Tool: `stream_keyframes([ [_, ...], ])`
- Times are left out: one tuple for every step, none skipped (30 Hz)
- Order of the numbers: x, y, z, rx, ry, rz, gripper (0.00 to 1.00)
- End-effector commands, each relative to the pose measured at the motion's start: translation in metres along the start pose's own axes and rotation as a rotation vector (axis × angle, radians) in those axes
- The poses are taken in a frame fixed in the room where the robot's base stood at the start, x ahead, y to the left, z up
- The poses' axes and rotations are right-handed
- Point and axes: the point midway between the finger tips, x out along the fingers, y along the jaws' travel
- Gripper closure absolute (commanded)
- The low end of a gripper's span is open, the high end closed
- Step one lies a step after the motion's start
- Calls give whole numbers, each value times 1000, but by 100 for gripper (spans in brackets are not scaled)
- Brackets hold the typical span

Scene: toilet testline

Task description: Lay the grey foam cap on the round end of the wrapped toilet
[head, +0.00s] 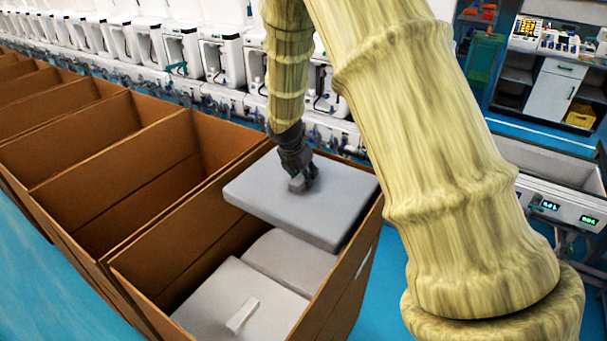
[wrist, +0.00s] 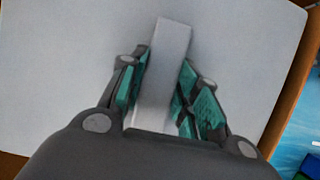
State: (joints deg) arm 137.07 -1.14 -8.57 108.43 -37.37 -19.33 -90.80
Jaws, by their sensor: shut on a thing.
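A grey foam cap (head: 258,203), a flat slab with a raised grip tab, is held over the far end of the nearest open cardboard box. My gripper (head: 299,184) is shut on that tab. In the wrist view, the fingers (wrist: 162,85) press on both sides of the pale tab (wrist: 173,40), with the slab (wrist: 65,60) spreading below. Inside the box, a grey, softly rounded shape (head: 290,262), perhaps the wrapped toilet, shows partly under the cap's near edge. The cap hides the rest. I cannot tell whether the cap touches it.
The box (head: 180,255) has brown walls around the cap. A second grey foam piece (head: 215,300) with a tab (head: 242,316) lies at its near end. More open, empty-looking boxes (head: 115,165) line up to the left. A row of white toilets (head: 215,58) stands behind.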

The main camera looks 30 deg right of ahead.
Motion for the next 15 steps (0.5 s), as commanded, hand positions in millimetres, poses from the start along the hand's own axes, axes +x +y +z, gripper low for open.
stream_keyframes([
  [10, 1, -4, 0, 1, -1, 100],
  [13, 1, -5, 0, 1, -1, 100],
  [17, 1, -6, 0, 1, -2, 100],
  [19, 1, -8, 0, 1, -2, 100],
  [22, 1, -8, 0, 1, -2, 100],
  [24, 1, -10, 0, 1, -1, 100],
  [27, 1, -11, 0, 1, -1, 100],
  [29, 1, -12, 0, 1, -1, 100],
  [33, 1, -13, 0, 1, -1, 100],
  [35, 1, -14, 0, 1, -1, 100],
  [38, 1, -15, 0, 1, -1, 100],
  [41, 1, -17, 0, 1, -1, 100],
  [44, 1, -18, 0, 1, -1, 100],
  [46, 1, -19, -1, 1, -1, 100],
  [50, 1, -20, -1, 1, -2, 100],
])
